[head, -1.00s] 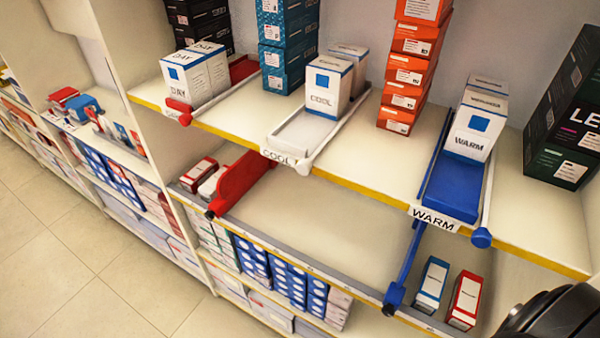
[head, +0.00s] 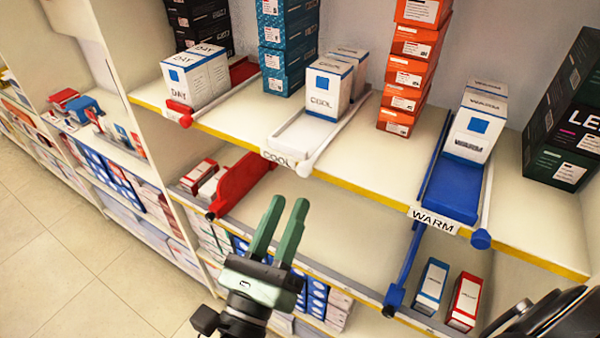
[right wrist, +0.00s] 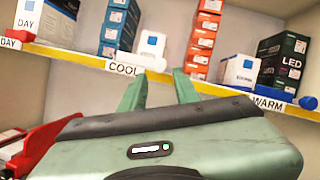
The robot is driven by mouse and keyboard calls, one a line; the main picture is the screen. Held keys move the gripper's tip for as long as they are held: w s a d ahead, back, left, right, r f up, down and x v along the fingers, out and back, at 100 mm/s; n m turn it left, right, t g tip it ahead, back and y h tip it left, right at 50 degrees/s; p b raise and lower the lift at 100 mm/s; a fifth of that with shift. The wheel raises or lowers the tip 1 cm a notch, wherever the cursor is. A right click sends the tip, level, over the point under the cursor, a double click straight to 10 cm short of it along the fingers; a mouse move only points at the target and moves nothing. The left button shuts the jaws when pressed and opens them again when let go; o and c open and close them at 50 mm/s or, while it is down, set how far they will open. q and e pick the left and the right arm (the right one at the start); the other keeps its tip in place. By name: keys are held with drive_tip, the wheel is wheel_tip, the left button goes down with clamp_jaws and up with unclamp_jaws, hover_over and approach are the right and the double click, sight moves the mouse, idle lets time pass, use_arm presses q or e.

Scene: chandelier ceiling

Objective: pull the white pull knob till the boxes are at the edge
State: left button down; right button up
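The white pull knob (head: 304,169) is at the front right end of the white COOL tray (head: 288,140), by the shelf edge. Two white COOL boxes (head: 322,92) stand upright, one behind the other, toward the rear of that tray, with bare tray in front. My right gripper (head: 287,205) is open and empty, below and in front of the knob, apart from it. In the right wrist view the knob (right wrist: 154,63) shows beyond and between the open fingers (right wrist: 160,84). My left gripper is not in view.
DAY boxes (head: 196,76) stand left by a red knob (head: 179,107). WARM boxes (head: 474,128) stand on a blue tray (head: 452,190) at right. Orange boxes (head: 408,72) and teal boxes (head: 287,50) flank the COOL tray. A red divider (head: 238,184) rises from the lower shelf.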

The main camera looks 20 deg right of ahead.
sight(302, 173)
drive_tip(key=p+x, duration=0.2)
drive_tip(key=x, duration=0.3)
drive_tip(key=shift+w+d+r, duration=0.15)
drive_tip(key=shift+d+r, duration=0.05)
drive_tip(key=shift+r, duration=0.1)
drive_tip(key=shift+w+d, duration=0.3)
drive_tip(key=shift+w, duration=0.05)
drive_tip(key=shift+c, duration=0.3)
clamp_jaws()
idle(0.6)
